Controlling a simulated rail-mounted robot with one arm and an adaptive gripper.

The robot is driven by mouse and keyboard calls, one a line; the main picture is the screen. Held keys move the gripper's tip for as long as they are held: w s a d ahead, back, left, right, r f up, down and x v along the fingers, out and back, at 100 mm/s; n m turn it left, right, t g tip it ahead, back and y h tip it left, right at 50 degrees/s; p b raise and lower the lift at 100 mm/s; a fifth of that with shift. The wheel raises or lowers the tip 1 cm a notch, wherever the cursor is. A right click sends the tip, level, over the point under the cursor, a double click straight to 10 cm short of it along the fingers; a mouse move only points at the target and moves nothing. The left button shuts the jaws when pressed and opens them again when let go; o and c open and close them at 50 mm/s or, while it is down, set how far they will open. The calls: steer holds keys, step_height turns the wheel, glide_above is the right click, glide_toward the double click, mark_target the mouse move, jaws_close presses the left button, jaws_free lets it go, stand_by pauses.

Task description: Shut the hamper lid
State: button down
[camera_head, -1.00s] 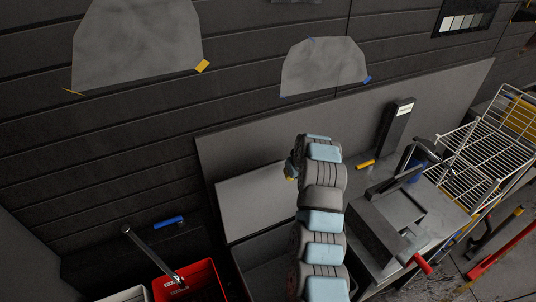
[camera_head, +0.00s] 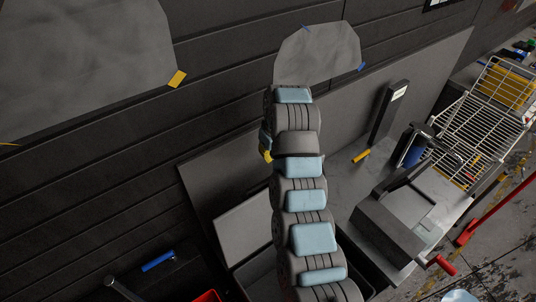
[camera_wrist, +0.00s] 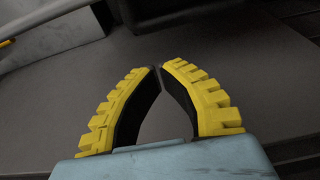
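The hamper is a dark bin (camera_head: 244,281), partly hidden behind my arm in the head view. Its lid, a flat grey panel (camera_head: 242,228), stands raised at the bin's back, by the wall; its right part is hidden by my arm. My gripper is mostly hidden behind my arm in the head view, with only a bit of yellow showing near the lid's upper right. In the wrist view my gripper (camera_wrist: 158,68) has its yellow-backed fingers curved together, tips almost meeting, with nothing between them. A plain grey surface lies beyond the fingertips; I cannot tell whether they touch it.
A worktable (camera_head: 350,195) at right carries a dark boxy device (camera_head: 388,228), a blue cylinder and a yellow piece. A wire rack (camera_head: 470,140) stands farther right. A red bin (camera_head: 207,297) shows at the bottom left. Taped sheets hang on the dark wall.

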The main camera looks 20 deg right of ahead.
step_height(320, 180, down, 9)
steer(key=w+p, duration=0.1)
steer(key=p, duration=0.1)
steer(key=shift+w+a, duration=0.15)
steer(key=shift+w, duration=0.05)
steer(key=shift+r, duration=0.1)
stand_by(0.7)
